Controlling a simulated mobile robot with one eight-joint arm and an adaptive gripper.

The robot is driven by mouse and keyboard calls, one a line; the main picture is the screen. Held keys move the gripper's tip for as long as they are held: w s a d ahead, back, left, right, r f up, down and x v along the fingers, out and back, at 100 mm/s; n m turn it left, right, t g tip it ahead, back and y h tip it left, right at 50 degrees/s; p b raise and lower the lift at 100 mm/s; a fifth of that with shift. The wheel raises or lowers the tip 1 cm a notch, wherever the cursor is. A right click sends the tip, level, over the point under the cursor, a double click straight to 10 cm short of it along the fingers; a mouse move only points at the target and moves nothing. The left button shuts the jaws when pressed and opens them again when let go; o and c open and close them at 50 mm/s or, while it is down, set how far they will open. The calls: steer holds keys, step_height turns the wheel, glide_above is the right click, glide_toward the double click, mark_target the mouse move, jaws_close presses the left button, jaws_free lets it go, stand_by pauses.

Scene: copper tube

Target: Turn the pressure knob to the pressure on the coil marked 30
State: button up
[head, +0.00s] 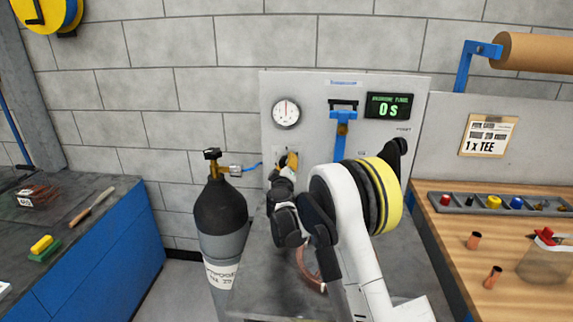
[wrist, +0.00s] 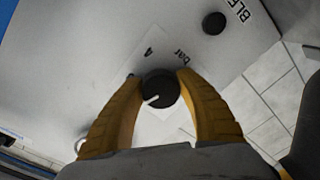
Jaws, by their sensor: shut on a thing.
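The pressure knob (wrist: 160,91) is black and round with a white pointer line, which points to the lower left in the wrist view. My gripper (wrist: 160,84) is shut on it, one yellow-brown finger on each side. Printing with "bar" and a "4" shows by the knob. In the head view my gripper (head: 288,160) is at the panel, below a round white gauge (head: 286,112), and hides the knob. The gauge needle points roughly straight up; its scale is too small to read. A copper coil (head: 308,268) is partly hidden behind my arm; no mark on it is readable.
A second black knob (wrist: 214,23) sits by lettering starting "BLE". The panel's display (head: 388,106) reads 0 s. A dark gas cylinder (head: 221,215) stands left of the panel. A wooden bench (head: 450,265) is at right.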

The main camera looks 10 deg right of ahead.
steer(key=m, duration=0.4)
steer(key=shift+a+m, duration=0.1)
steer(key=shift+m, duration=1.8)
steer(key=o, duration=1.2)
steer(key=v, duration=1.2)
steer(key=shift+f, duration=0.15)
